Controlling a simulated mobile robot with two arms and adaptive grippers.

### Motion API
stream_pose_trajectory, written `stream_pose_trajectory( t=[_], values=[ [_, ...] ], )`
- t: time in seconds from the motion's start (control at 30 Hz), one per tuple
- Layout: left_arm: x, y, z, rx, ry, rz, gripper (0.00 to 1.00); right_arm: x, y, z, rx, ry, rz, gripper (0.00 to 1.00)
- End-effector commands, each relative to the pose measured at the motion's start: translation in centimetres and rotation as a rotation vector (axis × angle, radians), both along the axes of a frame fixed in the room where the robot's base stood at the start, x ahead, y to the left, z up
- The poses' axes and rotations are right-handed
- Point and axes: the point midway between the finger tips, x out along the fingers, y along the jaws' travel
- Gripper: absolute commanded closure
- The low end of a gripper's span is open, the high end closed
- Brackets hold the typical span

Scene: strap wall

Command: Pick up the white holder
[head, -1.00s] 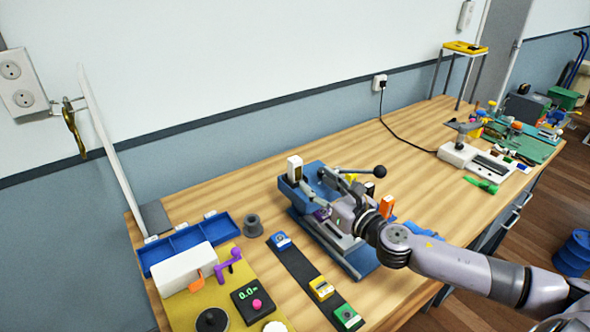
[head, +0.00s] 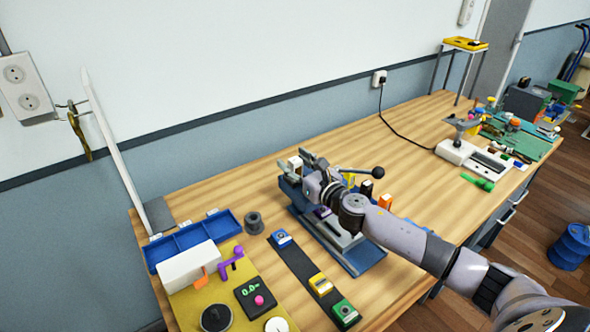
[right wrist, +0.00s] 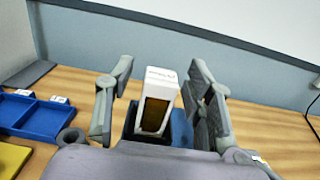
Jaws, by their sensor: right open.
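The white holder (head: 295,162) stands upright on the back part of a blue machine (head: 365,258) on the wooden table. In the right wrist view the white holder (right wrist: 157,102) is a white box with a dark amber window, between the two fingers. My right gripper (head: 301,164) is open around it, with a finger on each side and gaps to both in the right wrist view (right wrist: 160,100). The holder's lower part is hidden by the gripper in the head view. My left gripper is not in view.
A black-knobbed lever (head: 379,172) rises right of the gripper. A blue divided tray (head: 192,240), a grey spool (head: 254,222) and a dark strap with coloured blocks (head: 298,262) lie to the left. The table's back middle is clear.

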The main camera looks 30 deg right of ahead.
Motion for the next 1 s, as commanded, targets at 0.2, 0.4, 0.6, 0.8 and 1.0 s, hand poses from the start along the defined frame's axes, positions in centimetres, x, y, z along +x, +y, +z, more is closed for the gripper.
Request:
stream_pose_trajectory(
  t=[0.2, 0.4, 0.6, 0.8, 1.0],
  values=[
    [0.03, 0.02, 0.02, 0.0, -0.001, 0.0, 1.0, 0.17, 0.04, -0.08, 0.0, 0.001, 0.001, 0.52],
    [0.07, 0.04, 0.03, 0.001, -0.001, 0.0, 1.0, 0.15, 0.03, -0.07, 0.0, 0.001, 0.0, 0.62],
    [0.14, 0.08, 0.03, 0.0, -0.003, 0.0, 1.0, 0.14, 0.03, -0.06, -0.001, 0.001, 0.0, 0.76],
    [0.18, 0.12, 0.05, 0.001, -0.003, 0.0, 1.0, 0.14, 0.02, -0.05, -0.001, 0.001, 0.0, 0.89],
    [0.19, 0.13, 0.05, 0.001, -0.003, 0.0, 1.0, 0.14, 0.02, -0.05, -0.001, 0.0, 0.0, 1.0]
  ],
)
